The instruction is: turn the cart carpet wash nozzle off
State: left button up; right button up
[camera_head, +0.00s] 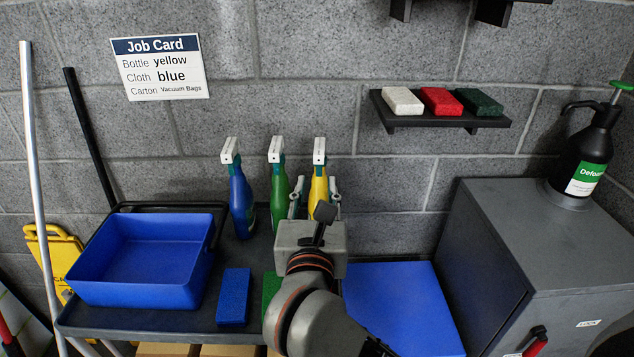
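Three spray bottles with white nozzle heads stand in a row at the back of the grey cart (178,318). They are a blue bottle (240,205), a green bottle (279,195) and a yellow bottle (319,188). Their white nozzles (230,150), (276,149) and (319,150) are at the top. I cannot read which one is the carpet wash, nor the nozzle settings. My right gripper (316,192) is open, its fingers on either side of the yellow bottle, below its nozzle. The gripper hides the lower bottle; contact cannot be told. My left gripper is not in view.
A blue bin (140,285) and blue sponge (233,296) are left on the cart. A blue surface (405,300) and grey cabinet (540,240) with a black Defoamer bottle (590,150) are right. A wall shelf (440,115) holds coloured blocks. The job card (158,68) names yellow.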

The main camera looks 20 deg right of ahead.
aim_at(319, 160)
jog(key=b+x, duration=0.1)
jog(key=x, duration=0.6)
jog(key=shift+w+d+b, duration=0.1)
jog(key=shift+b, duration=0.2)
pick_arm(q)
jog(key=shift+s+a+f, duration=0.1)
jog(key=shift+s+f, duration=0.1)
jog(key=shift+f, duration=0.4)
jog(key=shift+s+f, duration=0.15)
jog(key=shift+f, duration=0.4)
pick_arm(e)
jog(key=shift+w+d, duration=0.25)
jog(key=shift+w, duration=0.45)
